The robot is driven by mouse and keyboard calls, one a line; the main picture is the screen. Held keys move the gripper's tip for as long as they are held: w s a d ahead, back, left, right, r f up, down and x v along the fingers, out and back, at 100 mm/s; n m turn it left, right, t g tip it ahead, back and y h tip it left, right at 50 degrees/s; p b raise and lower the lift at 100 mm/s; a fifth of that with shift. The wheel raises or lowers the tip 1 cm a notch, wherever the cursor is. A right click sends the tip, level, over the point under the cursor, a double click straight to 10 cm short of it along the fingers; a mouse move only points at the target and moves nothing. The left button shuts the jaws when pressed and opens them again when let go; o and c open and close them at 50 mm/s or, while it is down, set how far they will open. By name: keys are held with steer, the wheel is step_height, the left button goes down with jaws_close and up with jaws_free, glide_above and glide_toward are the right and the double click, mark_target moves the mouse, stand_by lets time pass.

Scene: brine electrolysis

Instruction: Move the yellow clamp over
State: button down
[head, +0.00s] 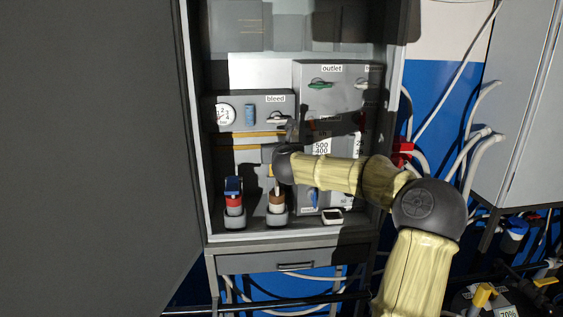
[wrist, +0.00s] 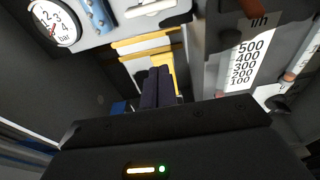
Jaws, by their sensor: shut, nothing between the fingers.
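Two yellow-orange bars (head: 238,135) run across below the bleed panel in the head view. In the wrist view, yellow parts (wrist: 181,66) lie just beyond my fingertips, below an orange-yellow bar (wrist: 146,42). They may belong to the yellow clamp, but I cannot make out its full shape. My gripper (wrist: 158,72) is shut and empty, with its dark fingers together in front of the yellow parts. I cannot tell whether they touch. In the head view my gripper (head: 270,153) is small and partly hidden by my own wrist.
The bleed panel (head: 248,98) has a round gauge (head: 225,114) and a handle. The outlet panel (head: 325,100) stands to its right, with flow scales. Two bottles, one blue-topped (head: 233,187) and one brown-topped (head: 277,200), stand in holders below. Cabinet side walls enclose the space.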

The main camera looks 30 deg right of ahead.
steer(key=f+b+v, duration=0.1)
steer(key=b+v, duration=0.1)
steer(key=v, duration=0.5)
steer(key=shift+r, duration=0.5)
steer(key=shift+a, duration=0.15)
steer(key=w+a+f+n+y, duration=0.3)
steer(key=a+f+n+y, duration=0.1)
steer(key=a+f+n, duration=0.6)
steer(key=s+a+f+n+g+y, duration=0.4)
steer(key=s+a+f+n+g, duration=0.3)
steer(key=a+f+n, duration=0.7)
steer(key=s+a+f+n+g, duration=0.1)
steer(key=s+f+n+g, duration=0.1)
steer(key=s+n, duration=0.6)
steer(key=s+a+f+n+g, duration=0.1)
steer(key=s+f+n+g, duration=0.2)
steer(key=s+n, duration=0.6)
steer(key=s+f, duration=0.2)
steer(key=s, duration=0.2)
steer(key=shift+s+h, duration=0.4)
